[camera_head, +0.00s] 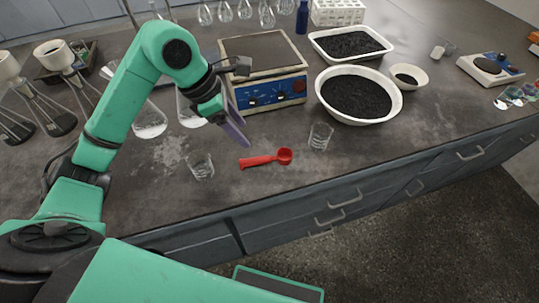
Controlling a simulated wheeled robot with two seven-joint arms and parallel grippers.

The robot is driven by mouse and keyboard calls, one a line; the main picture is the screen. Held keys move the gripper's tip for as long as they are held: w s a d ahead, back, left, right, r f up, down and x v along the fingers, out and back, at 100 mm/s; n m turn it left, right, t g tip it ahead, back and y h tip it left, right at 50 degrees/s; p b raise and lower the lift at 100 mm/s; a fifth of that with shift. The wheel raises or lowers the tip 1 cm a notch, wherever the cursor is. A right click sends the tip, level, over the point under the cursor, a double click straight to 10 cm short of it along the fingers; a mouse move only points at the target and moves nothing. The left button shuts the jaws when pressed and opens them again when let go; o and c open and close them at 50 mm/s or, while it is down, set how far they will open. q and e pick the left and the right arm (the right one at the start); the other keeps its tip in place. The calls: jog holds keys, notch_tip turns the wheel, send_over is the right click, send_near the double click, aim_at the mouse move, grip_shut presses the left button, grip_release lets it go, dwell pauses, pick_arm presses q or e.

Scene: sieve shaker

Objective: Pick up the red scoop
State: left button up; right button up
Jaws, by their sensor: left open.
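The red scoop (266,159) lies on the dark bench top, with its handle to the left and its round bowl to the right. It stands between two small glass beakers. My left gripper (242,142) is open and empty, above the bench and just up and left of the scoop. It is apart from the scoop. My right gripper is not in view.
One glass beaker (201,166) stands left of the scoop, another (320,136) right of it. Behind is a blue-and-white shaker (265,70). A white bowl (358,95) and tray (350,45) hold dark grains. Flasks (60,115) stand left. The front edge is near.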

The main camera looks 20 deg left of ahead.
aim_at(265, 157)
pick_arm(q)
jog(key=p+x, duration=0.1)
jog(key=x, duration=0.7)
jog(key=p+x, duration=0.1)
jog(key=x, duration=0.3)
jog(key=shift+s+d+f+p, duration=0.1)
jog(key=shift+d+f+p, duration=0.1)
jog(key=shift+d+p, duration=0.2)
jog(key=shift+f, duration=0.2)
grip_shut()
